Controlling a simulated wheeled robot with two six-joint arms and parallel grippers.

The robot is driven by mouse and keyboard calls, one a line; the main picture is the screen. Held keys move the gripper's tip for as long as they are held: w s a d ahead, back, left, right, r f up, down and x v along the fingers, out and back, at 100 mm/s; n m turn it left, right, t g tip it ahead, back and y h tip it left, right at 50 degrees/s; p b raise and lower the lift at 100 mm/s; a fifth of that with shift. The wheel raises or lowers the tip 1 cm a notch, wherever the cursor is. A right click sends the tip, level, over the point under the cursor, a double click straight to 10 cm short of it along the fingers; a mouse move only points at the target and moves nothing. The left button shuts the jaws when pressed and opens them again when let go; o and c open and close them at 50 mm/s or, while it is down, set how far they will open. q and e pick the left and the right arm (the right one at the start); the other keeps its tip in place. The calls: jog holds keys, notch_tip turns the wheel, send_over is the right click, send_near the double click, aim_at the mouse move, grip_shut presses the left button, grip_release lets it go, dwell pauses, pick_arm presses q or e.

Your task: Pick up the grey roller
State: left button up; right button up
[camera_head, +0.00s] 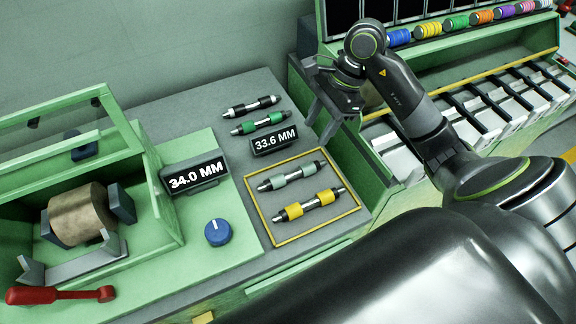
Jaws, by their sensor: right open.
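The grey roller (294,175) has a metal shaft and dull grey-green bands. It lies inside a yellow-outlined rectangle (270,226) on the grey bench top, just behind a yellow-banded roller (309,205). My right gripper (320,124) is open and empty, fingers pointing down. In the picture it is above and to the right of the grey roller, apart from it, near the bench's right edge. My left gripper is not in view.
A black-banded roller (250,107) and a green-banded roller (258,123) lie farther back. Signs read 33.6 MM (274,141) and 34.0 MM (194,175). A green machine (158,205) with a blue knob (217,232) stands left. A slotted rack (470,110) is right.

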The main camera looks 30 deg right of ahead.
send_near(292, 173)
jog(key=shift+s+a+f+b, duration=0.2)
jog(key=shift+s+a+f, duration=0.05)
jog(key=shift+f, duration=0.15)
jog(key=shift+s+a+f+b, duration=0.15)
jog(key=shift+s+a+f, duration=0.05)
jog(key=shift+f, duration=0.25)
jog(key=shift+b+x, duration=0.4)
jog(key=shift+x, duration=0.65)
jog(key=shift+a+f, duration=0.2)
jog(key=shift+f, duration=0.2)
jog(key=shift+w+x, duration=0.2)
jog(key=shift+x, duration=0.9)
jog(key=shift+w+x, duration=0.2)
jog(key=shift+x, duration=0.9)
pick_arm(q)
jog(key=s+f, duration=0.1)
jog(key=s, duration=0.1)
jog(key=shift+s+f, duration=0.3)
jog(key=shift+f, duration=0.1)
pick_arm(e)
jog(key=shift+c, duration=0.5)
grip_shut()
